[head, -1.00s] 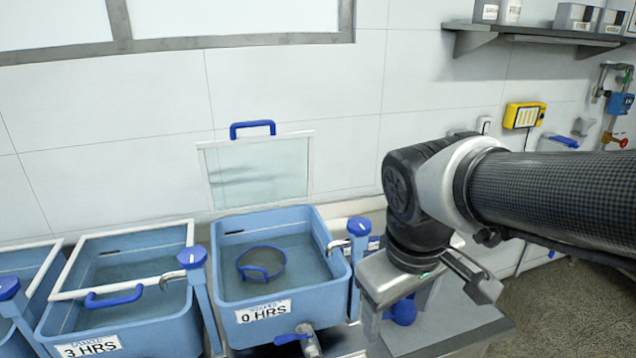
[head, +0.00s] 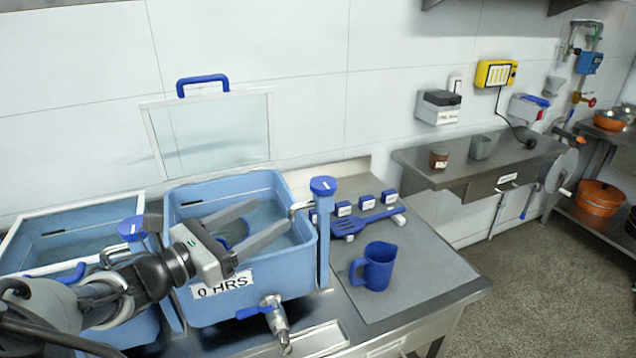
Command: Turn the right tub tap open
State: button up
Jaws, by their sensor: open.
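The right tub (head: 300,256) is blue, labelled 0 HRS, and holds liquid. At its lower front is a metal tap (head: 279,322) with a blue lever (head: 256,310) pointing left. Beside the tub's right side stands a blue post with a blue knob (head: 323,186) and a curved metal spout over the rim. My gripper (head: 270,218) is open and empty. Its two fingers point right and up, in front of the tub's opening, above and behind the front tap. The lever is clear of the fingers.
A blue jug (head: 374,266) stands on the mat right of the tub. A blue slotted spatula (head: 364,226) and several small blue blocks lie behind it. Another tub (head: 75,210) is at left, partly behind my arm. A glass panel (head: 205,135) leans at the wall.

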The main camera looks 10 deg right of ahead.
aim_at(333, 179)
jog(key=b+x, duration=0.1)
jog(key=x, duration=1.6)
jog(key=shift+d, duration=0.1)
jog(key=shift+f, duration=0.1)
jog(key=c, duration=1)
